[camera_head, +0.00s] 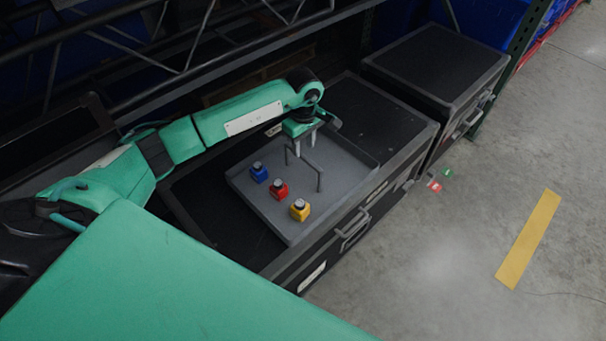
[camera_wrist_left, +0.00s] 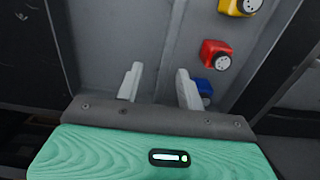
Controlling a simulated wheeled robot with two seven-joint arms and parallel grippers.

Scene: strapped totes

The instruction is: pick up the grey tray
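The grey tray (camera_head: 350,163) is a shallow, low-walled tray lying flat on a black case; its floor also shows in the left wrist view (camera_wrist_left: 150,30). A thin dark handle (camera_head: 320,181) stands up from it. A blue item (camera_head: 259,172), a red item (camera_head: 278,190) and a yellow item (camera_head: 300,210) stand in a row in the tray. My left gripper (camera_head: 304,147) points down over the far part of the tray, close to the handle. My right gripper is out of view.
The black case (camera_head: 215,220) has metal edges and a front handle. A second black case (camera_head: 435,62) stands behind it to the right. Dark rack bars (camera_head: 200,65) run close behind my left arm. The concrete floor at right is mostly clear, with a yellow stripe (camera_head: 528,240).

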